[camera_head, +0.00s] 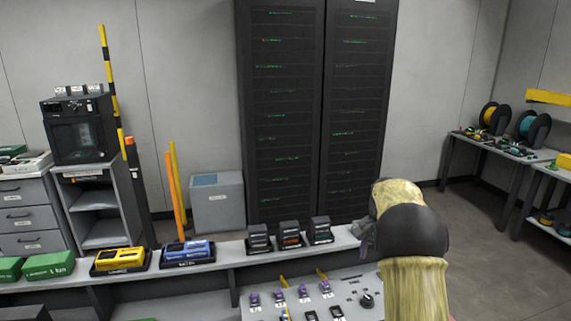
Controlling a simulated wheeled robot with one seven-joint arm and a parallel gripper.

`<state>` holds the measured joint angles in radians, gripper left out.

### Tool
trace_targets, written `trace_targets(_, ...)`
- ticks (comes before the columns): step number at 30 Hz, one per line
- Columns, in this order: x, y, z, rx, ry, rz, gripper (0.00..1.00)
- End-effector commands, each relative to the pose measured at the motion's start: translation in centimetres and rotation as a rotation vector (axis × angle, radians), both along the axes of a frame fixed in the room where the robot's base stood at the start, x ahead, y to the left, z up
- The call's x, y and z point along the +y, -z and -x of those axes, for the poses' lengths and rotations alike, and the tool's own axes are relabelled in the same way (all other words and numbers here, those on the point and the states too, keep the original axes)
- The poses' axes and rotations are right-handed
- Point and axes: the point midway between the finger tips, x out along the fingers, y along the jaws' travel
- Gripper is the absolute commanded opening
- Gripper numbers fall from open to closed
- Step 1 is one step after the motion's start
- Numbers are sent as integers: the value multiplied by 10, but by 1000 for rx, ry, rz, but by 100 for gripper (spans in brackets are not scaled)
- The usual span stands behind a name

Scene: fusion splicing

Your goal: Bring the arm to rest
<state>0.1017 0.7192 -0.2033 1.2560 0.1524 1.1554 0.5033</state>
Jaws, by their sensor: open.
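My arm, with a yellow-gold sleeve and a dark joint, rises at the lower right of the head view. My gripper (364,232) shows as a small grey part at the arm's left side, over the right end of the long grey bench (225,255). It is partly hidden by the arm. It is open, and I see nothing held in it.
Dark splicer-like units (290,236) stand in a row on the bench, left of my gripper. A yellow device (120,260) and a blue device (187,252) sit further left. A control panel (345,290) lies in front. Server racks (315,110) stand behind. Floor at right is clear.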

Motion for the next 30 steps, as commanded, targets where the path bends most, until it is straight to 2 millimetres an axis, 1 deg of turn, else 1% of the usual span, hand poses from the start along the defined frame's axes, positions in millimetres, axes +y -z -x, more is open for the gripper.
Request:
trace_targets(1,7,-3,11,-9,-31,-2,54)
trace_targets(8,37,-3,62,-54,-194,7,54)
trace_targets(14,65,0,116,-96,-353,25,54)
trace_targets(20,92,8,178,-134,-522,50,54)
trace_targets(21,96,10,191,-142,-558,56,54)
trace_targets(27,117,22,257,-179,-729,87,54)
trace_targets(30,122,27,279,-190,-787,100,54)
